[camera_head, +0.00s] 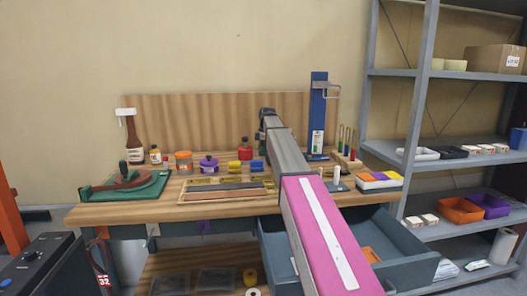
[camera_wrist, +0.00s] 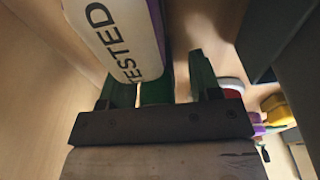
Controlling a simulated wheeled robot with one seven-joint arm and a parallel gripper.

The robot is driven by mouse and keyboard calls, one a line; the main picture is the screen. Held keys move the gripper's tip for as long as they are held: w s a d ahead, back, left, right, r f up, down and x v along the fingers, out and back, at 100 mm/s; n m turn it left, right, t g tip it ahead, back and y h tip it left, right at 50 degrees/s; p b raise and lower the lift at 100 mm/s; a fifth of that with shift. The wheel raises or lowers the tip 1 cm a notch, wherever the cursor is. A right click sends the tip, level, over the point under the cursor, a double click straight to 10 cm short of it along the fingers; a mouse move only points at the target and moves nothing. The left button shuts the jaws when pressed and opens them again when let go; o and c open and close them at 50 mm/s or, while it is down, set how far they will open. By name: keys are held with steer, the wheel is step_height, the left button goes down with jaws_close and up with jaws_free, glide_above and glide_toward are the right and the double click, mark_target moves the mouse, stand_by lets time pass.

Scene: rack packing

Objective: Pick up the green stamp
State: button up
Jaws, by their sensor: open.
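In the wrist view my gripper (camera_wrist: 160,88) shows as a dark crossbar with two dark green fingers, spread apart. A block with a white face lettered "TESTED" (camera_wrist: 118,42) and a purple side lies just beyond the left finger, at the upper left. I cannot tell for certain which green piece here is the green stamp. In the head view my gripper (camera_head: 267,120) is at the back of the bench, mostly hidden behind my arm. No green stamp can be made out there.
The wooden bench (camera_head: 110,214) holds jars, bottles and a wooden tray (camera_head: 185,199). A tall blue stand (camera_head: 318,100) rises at the back right. An open drawer (camera_head: 408,262) juts out below. Metal shelves (camera_head: 425,80) stand at the right. Red and yellow objects (camera_wrist: 278,110) show at the right of the wrist view.

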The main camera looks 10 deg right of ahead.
steer(key=c, duration=1)
steer(key=shift+r, duration=0.1)
step_height(320, 180, up, 10)
steer(key=shift+f, duration=0.1)
steer(key=shift+o, duration=0.4)
steer(key=shift+o, duration=0.3)
